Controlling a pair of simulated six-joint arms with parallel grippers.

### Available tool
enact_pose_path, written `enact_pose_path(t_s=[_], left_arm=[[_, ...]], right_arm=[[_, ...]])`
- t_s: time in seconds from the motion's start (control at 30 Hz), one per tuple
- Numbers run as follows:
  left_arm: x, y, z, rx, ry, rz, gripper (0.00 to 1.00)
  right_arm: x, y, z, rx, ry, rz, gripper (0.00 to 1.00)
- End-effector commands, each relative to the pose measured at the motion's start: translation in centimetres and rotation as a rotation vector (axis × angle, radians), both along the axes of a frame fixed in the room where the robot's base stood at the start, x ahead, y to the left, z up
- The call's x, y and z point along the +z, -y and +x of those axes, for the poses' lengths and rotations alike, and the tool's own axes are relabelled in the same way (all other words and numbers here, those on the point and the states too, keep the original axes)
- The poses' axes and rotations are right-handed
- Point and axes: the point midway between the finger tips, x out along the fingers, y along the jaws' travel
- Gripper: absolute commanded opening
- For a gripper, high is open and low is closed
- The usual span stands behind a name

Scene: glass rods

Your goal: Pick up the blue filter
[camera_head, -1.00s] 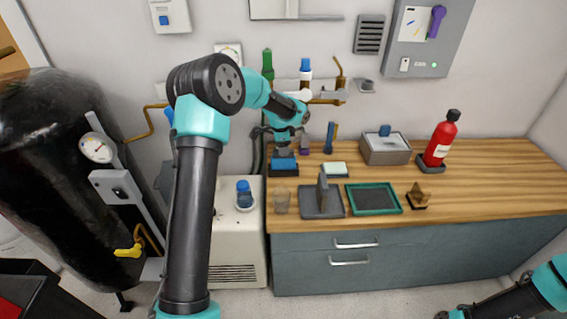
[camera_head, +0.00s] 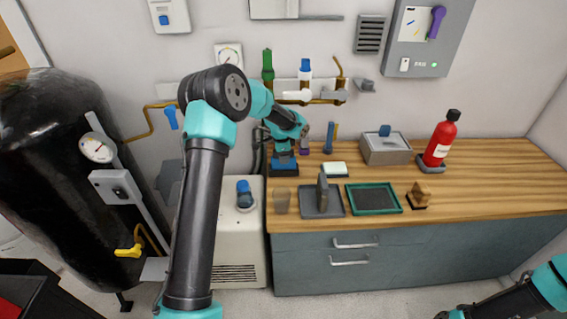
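A blue block-like piece (camera_head: 284,168), which looks like the blue filter, sits at the back left end of the wooden counter, in or on a dark holder. My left gripper (camera_head: 283,150) points down at the top of this piece, touching or very close to it. The gripper is small and partly hidden by my own wrist, so I cannot tell whether its fingers are open or shut on the piece. My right arm shows only at the bottom right corner, with its dark gripper (camera_head: 457,314) cut by the lower edge.
Close to the piece stand a blue upright item (camera_head: 329,139) and a pale block (camera_head: 334,169). A glass (camera_head: 281,201), a grey tray (camera_head: 333,207) and a green-rimmed tray (camera_head: 374,199) lie in front. Pipes with valves (camera_head: 305,78) run along the wall behind.

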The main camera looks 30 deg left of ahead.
Motion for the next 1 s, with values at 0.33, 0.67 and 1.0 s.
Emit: enact_pose_path(t_s=[0.33,0.67,1.0], left_arm=[[0.0,0.0,0.0,0.000,0.000,0.000,0.22],[0.0,0.0,0.0,0.000,0.001,0.000,0.06],[2.0,-0.1,0.1,0.001,0.006,0.000,0.06]], right_arm=[[0.0,0.0,0.0,0.000,0.000,0.000,0.00],[0.0,0.0,0.0,0.000,0.000,0.000,0.00],[0.0,0.0,0.0,0.000,0.000,0.000,0.00]])
